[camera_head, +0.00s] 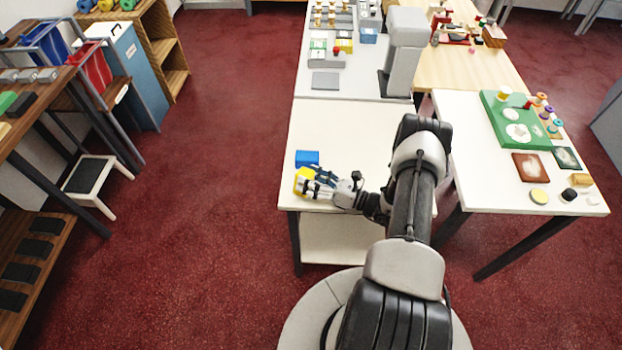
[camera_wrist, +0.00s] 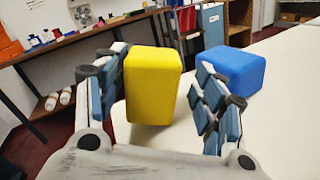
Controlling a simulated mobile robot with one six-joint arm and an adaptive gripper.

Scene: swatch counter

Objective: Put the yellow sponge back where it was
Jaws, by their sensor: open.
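The yellow sponge (camera_wrist: 152,86) stands upright on the white table between the fingers of my gripper (camera_wrist: 160,100) in the wrist view. The fingers are open, with a clear gap on the sponge's right side; on the left the finger overlaps its edge, and I cannot tell whether they touch. In the head view the yellow sponge (camera_head: 301,182) is at the left edge of the white table, partly hidden by my gripper (camera_head: 312,186). A blue block (camera_head: 307,158) sits just behind it, and this block (camera_wrist: 228,72) is right of my gripper in the wrist view.
The white table (camera_head: 340,130) is bare behind the blue block. A grey machine (camera_head: 404,50) stands farther back. A second table (camera_head: 460,125) at the right holds a green board (camera_head: 517,122) and small items. Red floor lies open to the left.

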